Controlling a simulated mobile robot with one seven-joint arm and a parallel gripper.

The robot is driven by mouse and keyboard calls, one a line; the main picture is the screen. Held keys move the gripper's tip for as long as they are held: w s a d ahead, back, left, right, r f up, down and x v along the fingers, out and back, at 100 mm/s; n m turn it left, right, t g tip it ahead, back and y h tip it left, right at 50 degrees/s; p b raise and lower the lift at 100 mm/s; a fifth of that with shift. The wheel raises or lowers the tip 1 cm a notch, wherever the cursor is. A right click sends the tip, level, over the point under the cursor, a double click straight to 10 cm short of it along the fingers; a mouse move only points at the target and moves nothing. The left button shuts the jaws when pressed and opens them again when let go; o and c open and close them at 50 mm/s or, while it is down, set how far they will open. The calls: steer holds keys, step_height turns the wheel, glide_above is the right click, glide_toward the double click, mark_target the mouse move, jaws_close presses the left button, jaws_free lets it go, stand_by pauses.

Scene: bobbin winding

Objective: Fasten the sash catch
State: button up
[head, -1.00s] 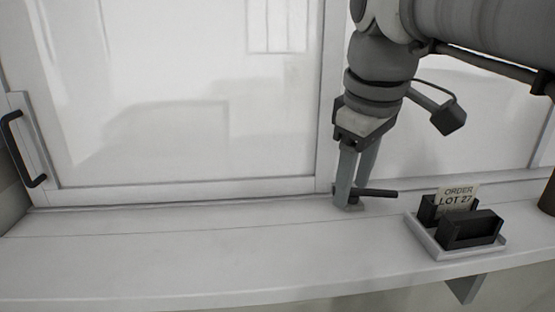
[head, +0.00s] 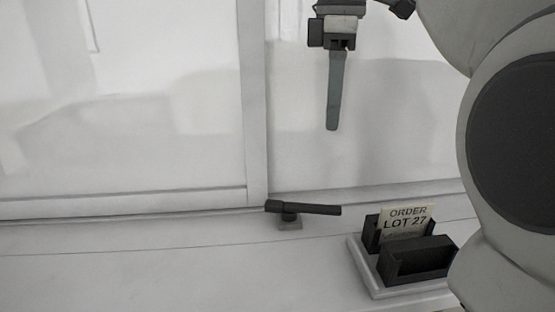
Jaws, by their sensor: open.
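The sash catch (head: 315,209) is a dark lever on a small grey base (head: 290,223), on the sill at the foot of the sash's upright edge (head: 254,120). The lever lies roughly level across the picture, its longer arm pointing right and its short dark end reaching left to the upright's foot. I cannot tell whether that end grips the sash. My gripper (head: 332,125) hangs above and right of the catch, pointing down in front of the pane. It is open and empty, clear of the lever. It is seen side-on, so one finger hides the other.
A white tray (head: 373,286) with dark blocks (head: 418,262) and an "ORDER LOT 27" card (head: 407,221) stands right of the catch. My arm fills the right side. The sill (head: 150,270) left of the catch is clear.

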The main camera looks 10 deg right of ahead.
mark_target(325, 207)
steer(key=f+b, duration=0.1)
steer(key=f, duration=0.7)
steer(key=f+b, duration=0.2)
steer(key=f, duration=0.7)
steer(key=shift+w+d, duration=0.2)
jaws_close()
stand_by(1.0)
